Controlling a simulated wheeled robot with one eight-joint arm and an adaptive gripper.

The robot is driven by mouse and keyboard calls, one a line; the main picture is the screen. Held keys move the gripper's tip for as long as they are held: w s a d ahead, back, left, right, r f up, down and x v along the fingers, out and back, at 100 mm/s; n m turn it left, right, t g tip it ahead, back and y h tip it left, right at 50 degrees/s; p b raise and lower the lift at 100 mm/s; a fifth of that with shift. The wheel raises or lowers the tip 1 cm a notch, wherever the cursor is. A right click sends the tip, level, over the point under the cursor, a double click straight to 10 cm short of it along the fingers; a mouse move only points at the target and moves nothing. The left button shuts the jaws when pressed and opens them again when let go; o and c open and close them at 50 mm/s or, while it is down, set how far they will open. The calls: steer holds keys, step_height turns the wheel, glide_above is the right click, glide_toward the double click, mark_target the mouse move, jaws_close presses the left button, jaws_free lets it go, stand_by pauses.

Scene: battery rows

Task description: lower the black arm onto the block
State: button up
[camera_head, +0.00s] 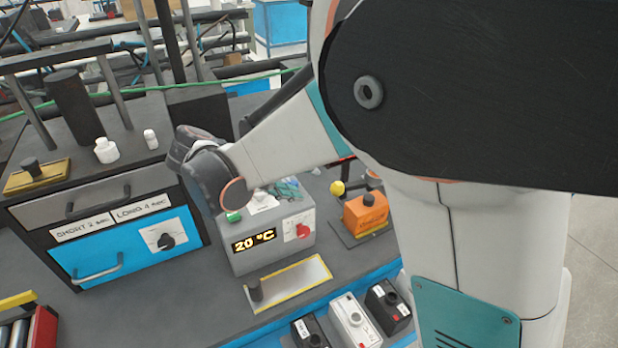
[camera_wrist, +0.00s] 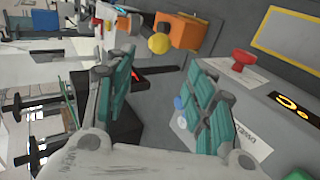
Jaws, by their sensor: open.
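An orange block (camera_head: 366,214) with a dark top piece stands on a dark plate right of the grey temperature box. It also shows at the top of the wrist view (camera_wrist: 190,33). A yellow ball (camera_head: 337,188) is beside it, also seen in the wrist view (camera_wrist: 158,43). A black part with a red strip (camera_wrist: 155,72) lies partly behind a finger; I cannot tell whether it is the black arm. My gripper (camera_wrist: 162,95) is open, its teal fingers wide apart with nothing visible held between them. In the head view my wrist and arm hide most of it.
The grey box (camera_head: 275,245) with a "20 °C" display and red knob (camera_head: 303,231) is close to my fingers. A blue-and-grey drawer unit (camera_head: 125,248) stands left. A yellow-edged plate (camera_head: 290,284) and several switch boxes (camera_head: 352,322) are in front.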

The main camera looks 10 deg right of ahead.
steer(key=shift+s+a+r, duration=0.1)
steer(key=shift+a+r, duration=0.1)
steer(key=shift+a, duration=0.05)
